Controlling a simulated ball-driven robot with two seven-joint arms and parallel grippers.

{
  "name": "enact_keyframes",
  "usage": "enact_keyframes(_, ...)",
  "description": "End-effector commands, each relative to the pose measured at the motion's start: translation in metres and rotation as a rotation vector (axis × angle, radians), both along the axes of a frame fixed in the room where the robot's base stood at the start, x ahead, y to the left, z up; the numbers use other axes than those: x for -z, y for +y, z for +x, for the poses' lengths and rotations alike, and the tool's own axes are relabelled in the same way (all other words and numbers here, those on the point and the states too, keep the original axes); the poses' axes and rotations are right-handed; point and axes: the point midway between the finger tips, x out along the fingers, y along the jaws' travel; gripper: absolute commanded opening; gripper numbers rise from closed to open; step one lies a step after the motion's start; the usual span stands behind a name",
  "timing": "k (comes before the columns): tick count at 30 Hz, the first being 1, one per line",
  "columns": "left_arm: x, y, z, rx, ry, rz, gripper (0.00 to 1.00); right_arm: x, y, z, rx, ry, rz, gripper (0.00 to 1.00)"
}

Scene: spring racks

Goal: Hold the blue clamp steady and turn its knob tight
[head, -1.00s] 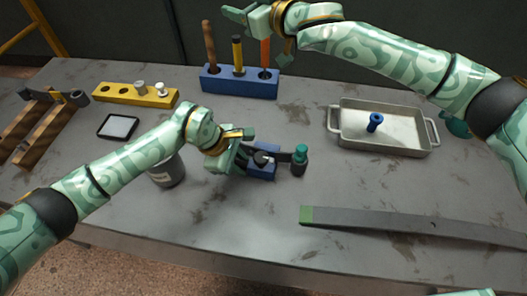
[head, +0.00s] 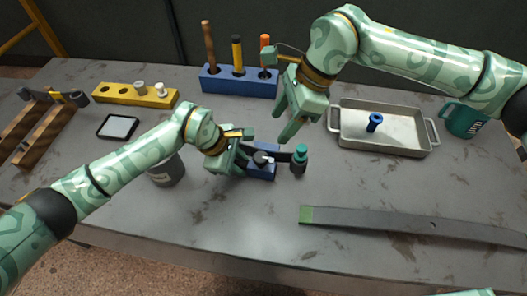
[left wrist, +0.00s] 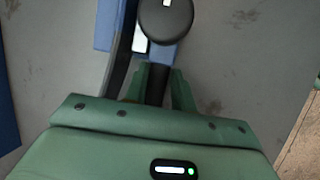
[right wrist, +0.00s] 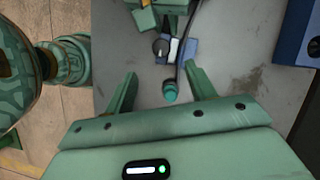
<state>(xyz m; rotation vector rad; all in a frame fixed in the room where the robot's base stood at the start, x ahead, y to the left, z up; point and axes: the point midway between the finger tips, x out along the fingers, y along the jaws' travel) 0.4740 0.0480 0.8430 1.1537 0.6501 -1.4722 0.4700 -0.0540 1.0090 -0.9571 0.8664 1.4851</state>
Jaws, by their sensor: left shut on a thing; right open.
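The blue clamp (head: 263,173) sits on the grey table near the middle, with a black round knob (head: 262,158) carrying a white mark. A dark bar runs from it to a teal-topped cylinder (head: 300,157) at its right. My left gripper (head: 243,158) is shut on a dark part of the clamp, just behind the knob; the left wrist view shows the knob (left wrist: 165,18) beyond the fingers. My right gripper (head: 287,125) is open and empty, above and behind the clamp. In the right wrist view, the teal top (right wrist: 170,92) lies beyond and between the open fingers.
A blue rack (head: 238,84) with several handled tools stands behind. A metal tray (head: 385,147) holding a blue spool (head: 375,122) is at right, beside a teal mug (head: 466,121). A grey cup (head: 166,171) stands left. A long grey leaf spring (head: 410,226) lies in front.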

Motion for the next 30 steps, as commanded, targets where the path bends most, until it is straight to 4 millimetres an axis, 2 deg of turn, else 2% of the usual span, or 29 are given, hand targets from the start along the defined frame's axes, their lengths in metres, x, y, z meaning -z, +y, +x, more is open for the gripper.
enact_keyframes(5,-0.003,-0.001,0.001,0.000,-0.005,-0.005,0.00,0.020,0.003,-0.001,-0.019,-0.012,-0.024,0.55)
enact_keyframes(12,-0.003,-0.001,0.001,0.001,-0.006,-0.004,0.00,0.069,0.024,-0.004,-0.017,-0.010,-0.023,0.55)
enact_keyframes(18,-0.003,-0.001,0.001,0.001,-0.006,-0.004,0.00,0.100,0.037,-0.005,-0.016,-0.013,-0.020,0.55)
enact_keyframes(23,-0.003,-0.001,0.001,0.001,-0.006,-0.004,0.00,0.111,0.041,-0.006,-0.016,-0.013,-0.020,0.55)
enact_keyframes(30,-0.003,-0.001,0.001,0.001,-0.006,-0.004,0.00,0.112,0.041,-0.005,-0.016,-0.015,-0.020,0.55)
